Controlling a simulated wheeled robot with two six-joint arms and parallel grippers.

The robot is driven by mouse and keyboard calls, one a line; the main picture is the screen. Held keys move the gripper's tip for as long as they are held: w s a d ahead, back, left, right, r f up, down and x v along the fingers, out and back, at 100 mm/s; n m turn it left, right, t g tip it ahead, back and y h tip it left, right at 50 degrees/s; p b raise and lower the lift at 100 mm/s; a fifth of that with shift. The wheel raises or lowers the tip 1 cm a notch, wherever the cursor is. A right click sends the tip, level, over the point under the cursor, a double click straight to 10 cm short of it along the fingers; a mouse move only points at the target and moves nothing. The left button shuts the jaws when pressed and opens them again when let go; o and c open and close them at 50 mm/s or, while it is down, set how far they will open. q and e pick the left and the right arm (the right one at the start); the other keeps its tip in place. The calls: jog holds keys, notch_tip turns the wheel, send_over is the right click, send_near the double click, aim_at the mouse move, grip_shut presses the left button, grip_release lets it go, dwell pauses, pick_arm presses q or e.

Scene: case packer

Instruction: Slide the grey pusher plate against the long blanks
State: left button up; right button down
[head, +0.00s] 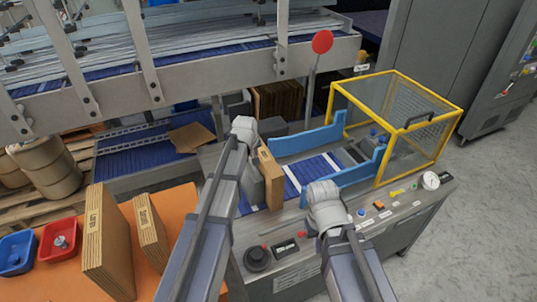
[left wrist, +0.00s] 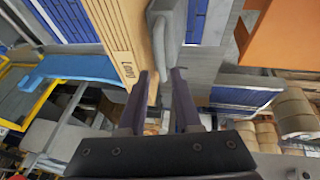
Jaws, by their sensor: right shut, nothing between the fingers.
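The long blanks (head: 271,180), a tan cardboard stack, stand upright on the blue-slatted bed; their printed side shows in the left wrist view (left wrist: 122,40). The grey pusher plate (head: 249,186) stands just left of them, partly hidden by my left arm; it also shows in the left wrist view (left wrist: 163,22). Any gap between plate and blanks is unclear. My left gripper (left wrist: 159,73) has its fingers apart, near the plate and the blanks' edge. My right gripper (head: 318,228) is shut and empty over the machine's front; its fingers are mostly hidden.
Blue side guides (head: 310,134) flank the bed. A yellow-framed guard (head: 437,87) stands at its right end. More cardboard stacks (head: 107,245), a red tray (head: 59,240) and a blue tray (head: 17,253) rest on the orange table (head: 184,205). A red disc (head: 322,41) rises behind.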

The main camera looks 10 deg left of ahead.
pick_arm(q)
jog(key=shift+a, duration=0.1)
jog(key=b, duration=0.7)
send_over(251, 178)
jog(key=w, duration=0.3)
jog(key=f, duration=0.7)
jog(key=shift+s, duration=0.25)
jog(key=shift+r, duration=0.1)
jog(key=shift+c, duration=0.2)
grip_shut()
